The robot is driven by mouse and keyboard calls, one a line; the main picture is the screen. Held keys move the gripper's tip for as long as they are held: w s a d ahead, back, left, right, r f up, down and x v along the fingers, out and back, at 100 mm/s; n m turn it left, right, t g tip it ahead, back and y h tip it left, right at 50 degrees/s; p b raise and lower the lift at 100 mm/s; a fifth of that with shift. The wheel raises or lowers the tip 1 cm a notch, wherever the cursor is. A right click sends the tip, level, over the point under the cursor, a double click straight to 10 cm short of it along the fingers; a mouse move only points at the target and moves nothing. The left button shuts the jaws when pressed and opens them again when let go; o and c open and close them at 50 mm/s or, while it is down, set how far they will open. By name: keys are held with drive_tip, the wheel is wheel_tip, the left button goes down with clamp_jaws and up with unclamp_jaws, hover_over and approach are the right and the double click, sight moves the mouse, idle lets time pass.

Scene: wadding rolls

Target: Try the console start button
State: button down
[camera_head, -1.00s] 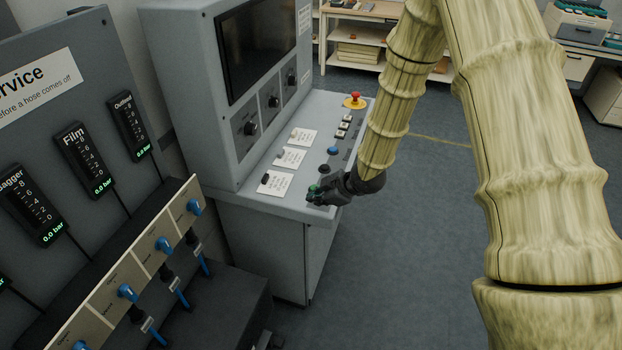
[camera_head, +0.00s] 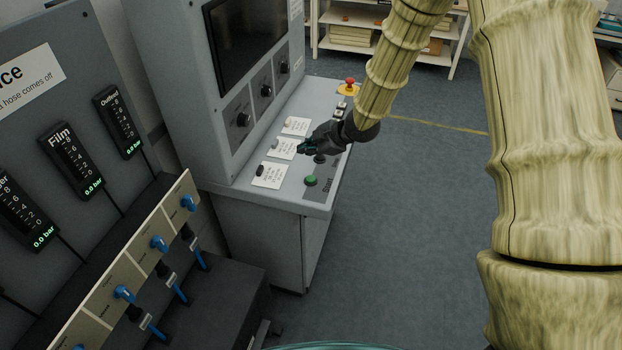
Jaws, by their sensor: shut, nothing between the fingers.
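The grey console (camera_head: 277,192) stands left of centre with its sloped button panel. The green start button (camera_head: 310,181) sits near the panel's front corner, with the word "Start" beside it, and is uncovered. My gripper (camera_head: 301,149) is shut and empty above the panel, behind the start button in the picture and over the edge of the middle white label card. It is apart from the start button. My gripper and wrist hide part of the button row; whether the gripper touches the panel cannot be told.
A red emergency stop on a yellow base (camera_head: 348,87) is at the panel's far end. Label cards (camera_head: 268,175) lie on the panel. At left, a service board carries gauges (camera_head: 70,160) and blue valves (camera_head: 159,243). Grey floor right of the console is clear; shelves (camera_head: 390,38) stand behind.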

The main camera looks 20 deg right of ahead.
drive_tip(key=b, duration=0.5)
hover_over(309, 180)
wheel_tip(309, 180, down, 6)
drive_tip(key=shift+f, duration=0.1)
drive_tip(key=shift+f+b, duration=0.65)
drive_tip(key=shift+f, duration=0.5)
drive_tip(key=shift+f, duration=0.1)
drive_tip(key=shift+f, duration=0.3)
drive_tip(key=shift+f+b, duration=0.45)
idle(1.1)
drive_tip(key=shift+r, duration=0.15)
drive_tip(key=shift+r+p, duration=0.7)
drive_tip(key=shift+r, duration=0.05)
